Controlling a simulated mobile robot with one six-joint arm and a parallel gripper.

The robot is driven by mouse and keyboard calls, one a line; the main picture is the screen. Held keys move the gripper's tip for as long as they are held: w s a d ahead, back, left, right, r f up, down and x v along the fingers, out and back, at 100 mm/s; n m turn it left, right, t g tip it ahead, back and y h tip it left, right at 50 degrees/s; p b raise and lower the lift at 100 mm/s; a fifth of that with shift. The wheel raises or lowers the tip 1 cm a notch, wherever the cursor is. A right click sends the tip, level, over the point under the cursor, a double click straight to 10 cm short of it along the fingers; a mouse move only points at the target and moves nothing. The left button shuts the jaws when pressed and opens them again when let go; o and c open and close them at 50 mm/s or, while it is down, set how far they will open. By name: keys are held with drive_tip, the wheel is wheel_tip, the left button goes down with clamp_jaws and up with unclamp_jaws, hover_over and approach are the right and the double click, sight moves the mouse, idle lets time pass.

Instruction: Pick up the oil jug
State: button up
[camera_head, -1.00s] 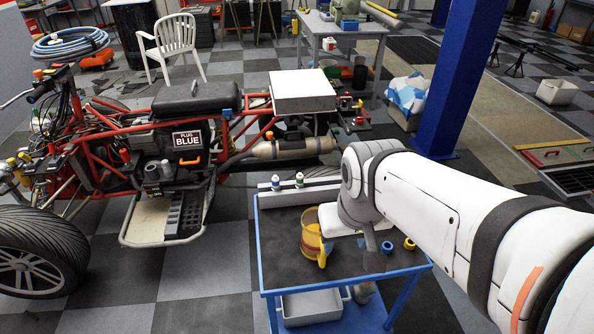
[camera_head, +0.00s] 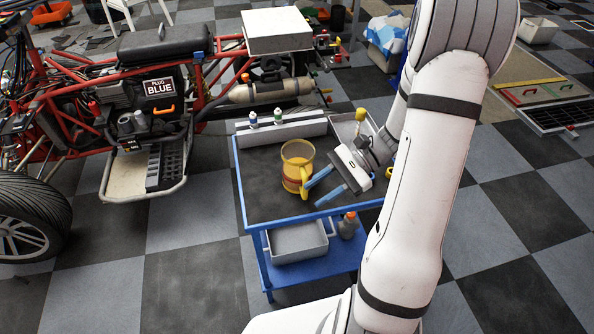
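The oil jug (camera_head: 296,165) is a see-through yellow-orange jug with a yellow handle on its right side. It stands upright on the dark top of the blue cart (camera_head: 262,196). My gripper (camera_head: 318,191) is just right of the jug, with its two blue fingers spread apart and pointing left toward the handle. Nothing shows between the fingers. Whether a fingertip touches the handle I cannot tell. My white arm covers the right part of the cart.
Two small bottles (camera_head: 265,118) stand at a grey rail (camera_head: 283,131) along the cart's back edge. A grey bin (camera_head: 298,241) and a spray bottle (camera_head: 348,225) sit on the lower shelf. The red-framed quad (camera_head: 150,100) stands behind left. The cart top left of the jug is clear.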

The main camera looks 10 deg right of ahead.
sight(305, 198)
drive_tip(key=w+d+f+m+t+y, duration=0.1)
drive_tip(key=d+f+m+t, duration=0.1)
drive_tip(key=w+d+f+m+t+y+b, duration=0.1)
drive_tip(key=f+m+t+y, duration=0.1)
drive_tip(key=f, duration=0.1)
drive_tip(key=w+d+f+m+t+y, duration=0.1)
drive_tip(key=w+d+f+m+t, duration=0.1)
drive_tip(key=m, duration=0.1)
drive_tip(key=shift+w+d+f+y, duration=0.1)
drive_tip(key=shift+d+f+y, duration=0.15)
drive_tip(key=shift+d+y, duration=0.1)
drive_tip(key=shift+w+f, duration=0.1)
drive_tip(key=x, duration=0.7)
drive_tip(key=shift+w+a, duration=0.25)
drive_tip(key=shift+a, duration=0.05)
drive_tip(key=shift+c, duration=0.4)
clamp_jaws()
